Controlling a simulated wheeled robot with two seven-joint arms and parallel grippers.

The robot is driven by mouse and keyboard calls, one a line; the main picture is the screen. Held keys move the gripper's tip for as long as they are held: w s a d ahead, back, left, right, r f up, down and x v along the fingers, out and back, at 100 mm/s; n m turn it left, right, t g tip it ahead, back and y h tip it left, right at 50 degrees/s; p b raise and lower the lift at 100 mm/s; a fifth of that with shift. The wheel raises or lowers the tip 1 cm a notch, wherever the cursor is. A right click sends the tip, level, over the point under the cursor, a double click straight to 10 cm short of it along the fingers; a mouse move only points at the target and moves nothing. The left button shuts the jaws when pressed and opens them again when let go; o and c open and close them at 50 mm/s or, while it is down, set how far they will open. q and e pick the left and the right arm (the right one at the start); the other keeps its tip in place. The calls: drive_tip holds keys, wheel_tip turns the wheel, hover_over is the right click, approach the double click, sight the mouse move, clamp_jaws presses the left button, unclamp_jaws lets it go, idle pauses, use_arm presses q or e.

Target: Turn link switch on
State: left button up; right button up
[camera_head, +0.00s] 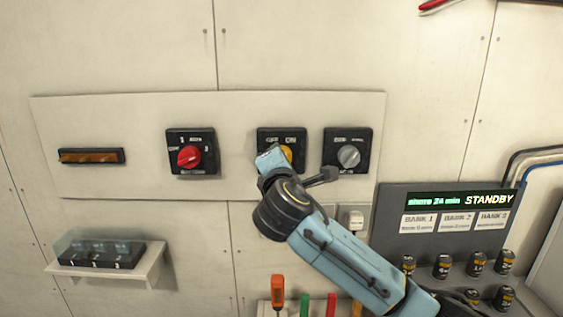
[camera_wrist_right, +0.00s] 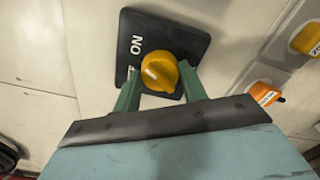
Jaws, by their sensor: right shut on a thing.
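The link switch is a yellow rotary knob (camera_head: 287,152) on a black plate (camera_head: 291,135) in the middle of the white wall panel. The head view shows "OFF" and "ON" style lettering along the plate's top, partly blurred. In the right wrist view the yellow knob (camera_wrist_right: 159,72) has a white mark, and "ON" is readable on its plate (camera_wrist_right: 133,45). My right gripper (camera_wrist_right: 160,92) has its two green fingers on either side of the knob, shut on it. In the head view my right arm hides part of the knob and plate. My left gripper is not in view.
A red knob switch (camera_head: 189,156) sits to the left and a grey knob switch (camera_head: 349,156) close to the right. A battery display (camera_head: 445,215) reads STANDBY. A small shelf (camera_head: 100,268) with a covered black block is at lower left. Coloured handles (camera_head: 278,288) stand below.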

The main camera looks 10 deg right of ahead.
drive_tip(key=o, duration=1)
drive_tip(key=s+a, duration=0.1)
drive_tip(key=s, duration=0.3)
drive_tip(key=s+b, duration=0.1)
drive_tip(key=s, duration=0.3)
drive_tip(key=s+a+b, duration=0.1)
drive_tip(key=s, duration=0.4)
drive_tip(key=shift+s+a, duration=0.1)
drive_tip(key=shift+a, duration=0.25)
